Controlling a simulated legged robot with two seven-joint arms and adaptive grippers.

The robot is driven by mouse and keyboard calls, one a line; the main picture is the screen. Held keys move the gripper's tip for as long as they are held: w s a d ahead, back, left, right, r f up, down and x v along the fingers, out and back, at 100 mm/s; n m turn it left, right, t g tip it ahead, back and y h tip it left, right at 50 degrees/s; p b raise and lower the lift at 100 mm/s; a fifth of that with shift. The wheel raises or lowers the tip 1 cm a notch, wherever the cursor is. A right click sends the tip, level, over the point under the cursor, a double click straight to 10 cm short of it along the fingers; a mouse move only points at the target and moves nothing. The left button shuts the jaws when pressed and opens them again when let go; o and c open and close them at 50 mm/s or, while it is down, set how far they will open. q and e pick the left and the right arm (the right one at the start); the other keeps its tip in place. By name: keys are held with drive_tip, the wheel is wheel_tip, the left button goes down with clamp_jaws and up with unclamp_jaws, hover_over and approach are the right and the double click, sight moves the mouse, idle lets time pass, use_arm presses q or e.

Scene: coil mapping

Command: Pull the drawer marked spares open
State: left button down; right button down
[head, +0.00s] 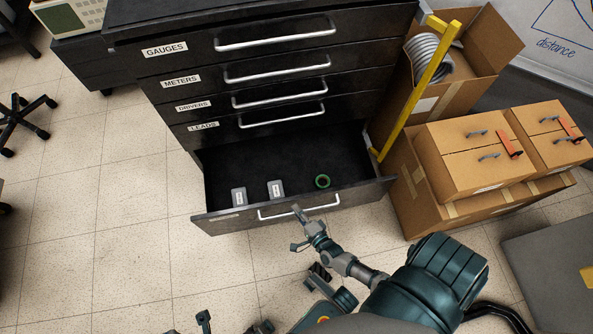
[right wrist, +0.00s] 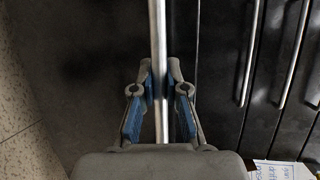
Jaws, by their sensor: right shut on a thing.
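The bottom drawer (head: 213,227) of the black cabinet stands pulled well out, its inside open to view. The small label on its front is too small to read. In the right wrist view the fingers (right wrist: 160,80) are shut around a silver bar (right wrist: 157,30), which runs between the blue finger pads.
The shut drawers above are marked gauges, meters, drivers and leads (head: 204,126). Cardboard boxes (head: 470,160) and a yellow post (head: 425,85) stand close at the cabinet's right.

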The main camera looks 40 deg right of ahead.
drive_tip(key=shift+s+a+f, duration=0.1)
drive_tip(key=shift+s+a, duration=0.45)
drive_tip(key=shift+s, duration=0.2)
drive_tip(key=shift+s+a+f, duration=0.1)
drive_tip(key=shift+s+a, duration=0.4)
drive_tip(key=shift+s, duration=0.2)
drive_tip(key=c, duration=1.2)
unclamp_jaws()
drive_tip(key=shift+w, duration=0.1)
drive_tip(key=v, duration=1.2)
drive_tip(key=shift+d, duration=0.15)
